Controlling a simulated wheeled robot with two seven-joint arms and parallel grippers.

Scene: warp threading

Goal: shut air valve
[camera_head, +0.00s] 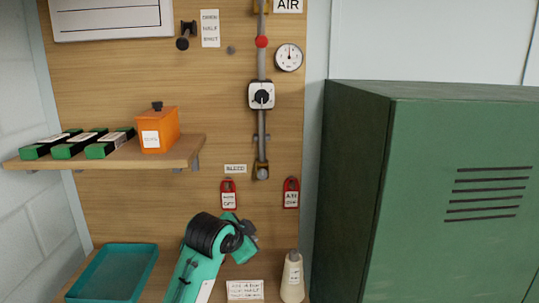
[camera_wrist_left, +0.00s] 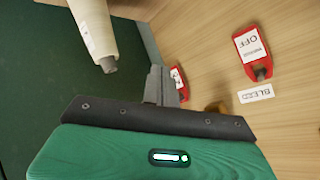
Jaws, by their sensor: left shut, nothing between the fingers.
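A grey vertical pipe (camera_head: 262,130) runs down the wooden board under an "AIR" sign (camera_head: 288,5). It carries a white square plate with a black knob (camera_head: 261,96), and a red ball (camera_head: 261,42) sits higher on it. To the left, a black fitting (camera_head: 187,30) hangs beside a label (camera_head: 210,29) that seems to read open, half, shut. My left gripper (camera_head: 250,236) is low in front of the board, below the pipe's lower end, touching none of these. In the left wrist view its grey fingers (camera_wrist_left: 161,82) are together and empty. My right gripper is not in view.
Red tags (camera_head: 228,195) (camera_head: 291,194) hang near my left gripper, with a "BLEED" label (camera_head: 236,169) above. A cream bottle-shaped object (camera_head: 292,277) stands close on the right. A green cabinet (camera_head: 350,190) blocks the right; a shelf (camera_head: 190,150) juts out left. A teal tray (camera_head: 112,272) lies below.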

